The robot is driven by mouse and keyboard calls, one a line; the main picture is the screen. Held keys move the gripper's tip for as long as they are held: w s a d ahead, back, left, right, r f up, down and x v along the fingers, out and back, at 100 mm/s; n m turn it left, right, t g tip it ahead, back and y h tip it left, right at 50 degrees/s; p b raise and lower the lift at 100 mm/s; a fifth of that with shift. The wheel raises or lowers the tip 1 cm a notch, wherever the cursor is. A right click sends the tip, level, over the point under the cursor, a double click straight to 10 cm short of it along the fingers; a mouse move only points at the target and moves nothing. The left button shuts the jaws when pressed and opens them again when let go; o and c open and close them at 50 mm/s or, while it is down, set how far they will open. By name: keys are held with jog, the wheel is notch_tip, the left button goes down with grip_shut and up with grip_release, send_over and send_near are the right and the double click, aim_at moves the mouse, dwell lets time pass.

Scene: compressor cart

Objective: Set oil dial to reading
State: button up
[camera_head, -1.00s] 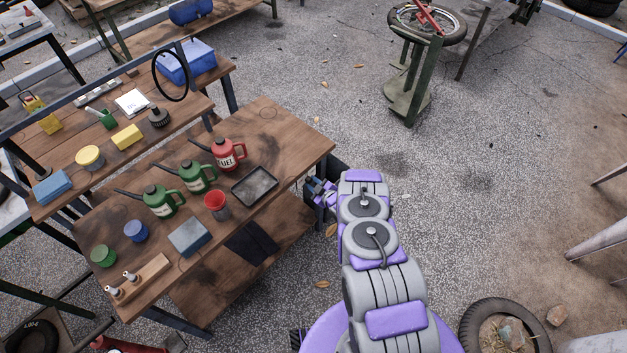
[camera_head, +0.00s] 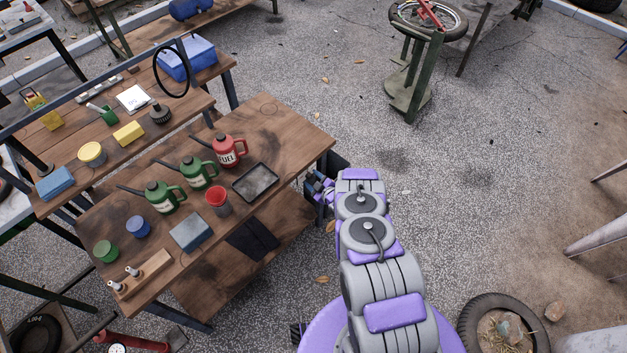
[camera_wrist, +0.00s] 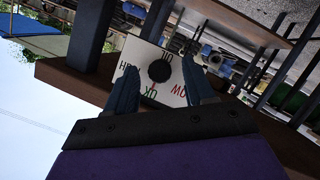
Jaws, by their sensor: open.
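The oil dial (camera_wrist: 171,88) shows in the wrist view as a white plate with a round black knob (camera_wrist: 159,71) at its middle. The plate is turned in the picture, with dark lettering at its top and left, green "OK" at the bottom and red lettering at the lower right. I cannot make out clearly where the knob points. My gripper (camera_wrist: 160,75) is open, one finger on each side of the knob in the picture. I cannot tell whether the fingers touch it. In the head view my gripper (camera_head: 320,187) is at the bench's right end, and the dial is hidden.
The wooden bench (camera_head: 290,130) holds a red fuel can (camera_head: 229,152), green cans (camera_head: 163,197), a dark tray (camera_head: 256,182) and a blue-grey block (camera_head: 191,232). A tyre (camera_head: 480,312) lies at lower right. The gravel right of my arm is mostly open.

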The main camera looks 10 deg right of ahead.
jog(key=p+v, duration=0.3)
jog(key=v, duration=1.4)
jog(key=shift+s, duration=0.2)
jog(key=shift+w+d+f, duration=0.1)
jog(key=w+a+r+m+g+h+b, duration=0.2)
jog(key=w+a+r+g, duration=0.1)
jog(key=w+r, duration=0.75)
jog(key=s+a+r+m+g+h+b, duration=0.1)
jog(key=s+r+m+g+h+b, duration=0.25)
jog(key=r, duration=0.95)
jog(key=s+r+m+g+b, duration=0.1)
jog(key=s+r+g, duration=0.1)
jog(key=s+r, duration=0.6)
jog(key=s+r+m+g+b, duration=0.15)
jog(key=s+r, duration=0.25)
jog(key=s, duration=0.8)
jog(key=s+a+r+m+g, duration=0.1)
jog(key=s+r+m+g, duration=0.1)
jog(key=s, duration=1)
jog(key=s+a+r+m+g+b, duration=0.1)
jog(key=s+r+g, duration=0.1)
jog(key=s, duration=1)
jog(key=shift+a+r+m+g+b, duration=0.2)
jog(key=shift+r+m+g+b, duration=0.15)
jog(key=shift+r, duration=0.4)
